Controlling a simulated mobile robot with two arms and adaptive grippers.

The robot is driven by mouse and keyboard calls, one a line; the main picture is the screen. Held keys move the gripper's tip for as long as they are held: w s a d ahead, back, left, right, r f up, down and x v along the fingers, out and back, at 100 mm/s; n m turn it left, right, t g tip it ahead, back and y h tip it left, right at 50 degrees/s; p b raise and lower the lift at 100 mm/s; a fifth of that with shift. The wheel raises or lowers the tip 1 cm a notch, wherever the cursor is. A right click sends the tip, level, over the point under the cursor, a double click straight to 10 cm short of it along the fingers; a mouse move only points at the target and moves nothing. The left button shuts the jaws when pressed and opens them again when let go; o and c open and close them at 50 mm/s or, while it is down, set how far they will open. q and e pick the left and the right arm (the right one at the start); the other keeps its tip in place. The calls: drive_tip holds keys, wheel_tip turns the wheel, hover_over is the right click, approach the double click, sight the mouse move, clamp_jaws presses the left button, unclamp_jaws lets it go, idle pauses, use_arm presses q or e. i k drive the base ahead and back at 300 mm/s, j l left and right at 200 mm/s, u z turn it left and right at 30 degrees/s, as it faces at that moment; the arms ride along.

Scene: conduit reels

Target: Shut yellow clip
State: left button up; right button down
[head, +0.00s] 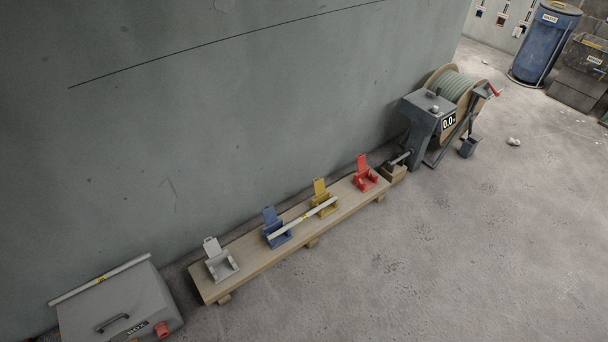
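The yellow clip (320,187) stands on a low wooden bench against the wall, between the blue clip and the red clip. Its lid is raised upright, so it is open. A pale conduit piece (303,217) lies slanting across the bases of the yellow clip and the blue clip (272,220). The blue clip's lid is also up. Neither of my grippers is in view.
The bench (250,277) also bears an open white clip (213,247) and an open red clip (363,165). A grey box (85,300) with a rod on it stands at lower left. A cable reel (455,95) and grey stand (420,125) are beyond the bench. The floor in front is clear.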

sight(319, 185)
drive_tip(key=i+l+u, duration=0.25)
drive_tip(key=u, duration=0.2)
drive_tip(key=i+l+u, duration=0.45)
drive_tip(key=k, duration=0.05)
